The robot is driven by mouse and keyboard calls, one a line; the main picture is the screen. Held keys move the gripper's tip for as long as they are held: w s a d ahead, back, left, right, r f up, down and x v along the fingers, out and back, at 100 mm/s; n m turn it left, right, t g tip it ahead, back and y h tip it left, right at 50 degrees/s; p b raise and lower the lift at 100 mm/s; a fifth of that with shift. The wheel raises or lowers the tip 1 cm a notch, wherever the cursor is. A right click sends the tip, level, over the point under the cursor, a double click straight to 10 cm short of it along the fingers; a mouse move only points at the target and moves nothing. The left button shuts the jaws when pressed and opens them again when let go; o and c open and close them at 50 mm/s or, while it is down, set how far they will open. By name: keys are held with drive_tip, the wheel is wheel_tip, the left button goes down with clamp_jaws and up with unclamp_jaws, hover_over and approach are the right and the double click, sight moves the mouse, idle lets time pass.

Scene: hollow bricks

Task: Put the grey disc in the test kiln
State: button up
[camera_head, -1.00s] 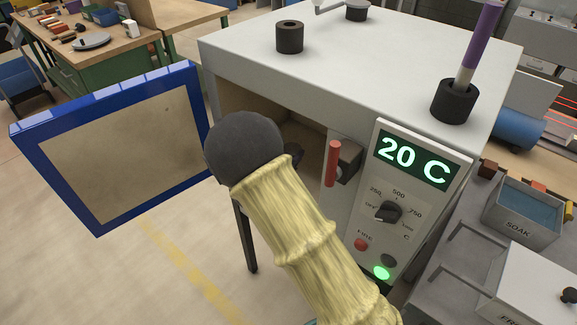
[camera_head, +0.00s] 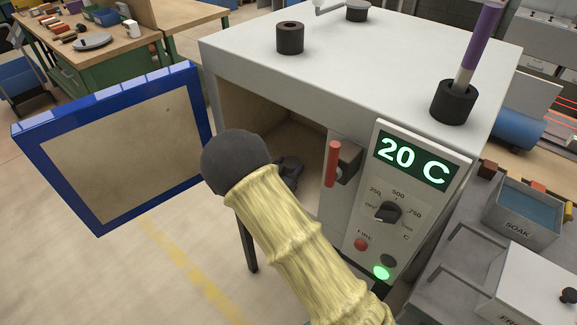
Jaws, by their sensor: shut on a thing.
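The test kiln (camera_head: 225,55) is a pale box with its blue-framed door (camera_head: 115,150) swung open to the left. Its chamber (camera_head: 265,112) has tan walls, and its display reads 20 C. My arm, in a yellow sleeve with a dark rounded joint, crosses in front of the opening. A small dark part of my gripper (camera_head: 289,172) shows at the mouth of the chamber, right of the joint. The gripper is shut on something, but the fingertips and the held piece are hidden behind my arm. I cannot make out the grey disc itself.
A red-handled latch (camera_head: 333,163) stands at the right edge of the opening, beside the control panel (camera_head: 400,200). Dark round fittings sit on the kiln top. A soak tank (camera_head: 523,212) is at the right. A cluttered bench (camera_head: 70,50) stands far left.

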drive_tip(key=shift+f, duration=0.1)
drive_tip(key=o, duration=1)
drive_tip(key=shift+s+a, duration=0.1)
drive_tip(key=b+v, duration=0.1)
drive_tip(key=v, duration=1.1)
